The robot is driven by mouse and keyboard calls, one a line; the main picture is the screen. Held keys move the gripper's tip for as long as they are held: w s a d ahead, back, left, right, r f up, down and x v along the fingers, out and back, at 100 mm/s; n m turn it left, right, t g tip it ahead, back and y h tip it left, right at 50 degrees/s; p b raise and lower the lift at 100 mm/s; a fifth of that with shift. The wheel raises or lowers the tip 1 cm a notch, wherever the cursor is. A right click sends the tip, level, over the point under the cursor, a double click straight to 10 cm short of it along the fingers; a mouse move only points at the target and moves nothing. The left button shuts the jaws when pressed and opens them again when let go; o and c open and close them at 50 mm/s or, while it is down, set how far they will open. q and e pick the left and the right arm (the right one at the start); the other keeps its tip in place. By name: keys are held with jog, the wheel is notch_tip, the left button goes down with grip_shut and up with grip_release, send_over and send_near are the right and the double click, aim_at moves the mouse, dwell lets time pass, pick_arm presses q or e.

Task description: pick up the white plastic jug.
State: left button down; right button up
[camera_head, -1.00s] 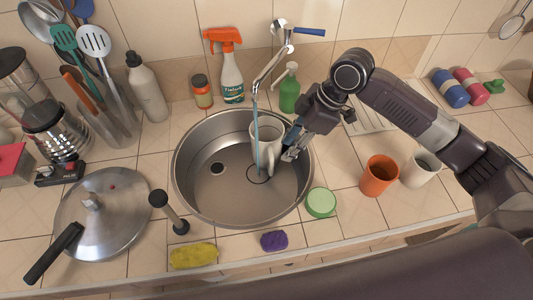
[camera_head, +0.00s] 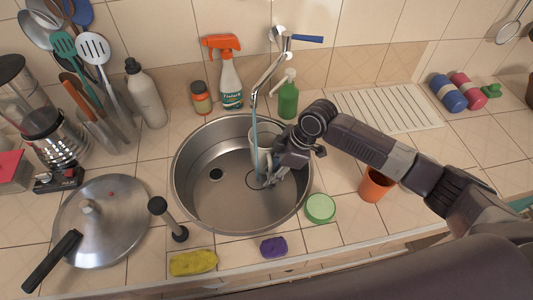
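The white plastic jug (camera_head: 263,140) stands in the round steel sink (camera_head: 215,208), under the tap (camera_head: 268,72), with a stream of water running down to it. My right gripper (camera_head: 270,179) reaches into the sink from the right and is at the jug's right side, by its handle. The gripper covers the handle and much of the jug's lower right side. I cannot tell whether the fingers are closed on the handle or only around or beside it. My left gripper is not in view.
A green soap bottle (camera_head: 288,95) and a spray bottle (camera_head: 230,80) stand behind the sink. A green round tub (camera_head: 320,208), purple sponge (camera_head: 273,247) and yellow sponge (camera_head: 193,262) lie along the front. An orange cup (camera_head: 374,186) stands under my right arm.

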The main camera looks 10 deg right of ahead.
aim_at(270, 166)
jog(key=shift+a+f, duration=0.15)
jog(key=shift+f, duration=0.3)
grip_shut()
jog(key=shift+w+r, duration=0.1)
jog(key=shift+r, duration=0.05)
jog(key=shift+r+p, duration=0.8)
jog(key=shift+p, duration=0.15)
notch_tip(270, 166, up, 2)
jog(key=p, duration=0.2)
jog(key=shift+r+p, duration=0.25)
jog(key=shift+p, duration=0.1)
jog(key=s+a+p, duration=0.1)
jog(key=s+a, duration=0.1)
jog(key=a, duration=0.6)
jog(key=s+a+p, duration=0.2)
jog(key=a, duration=0.7)
jog(key=shift+s+a+f, duration=0.2)
jog(key=shift+s+f, duration=0.2)
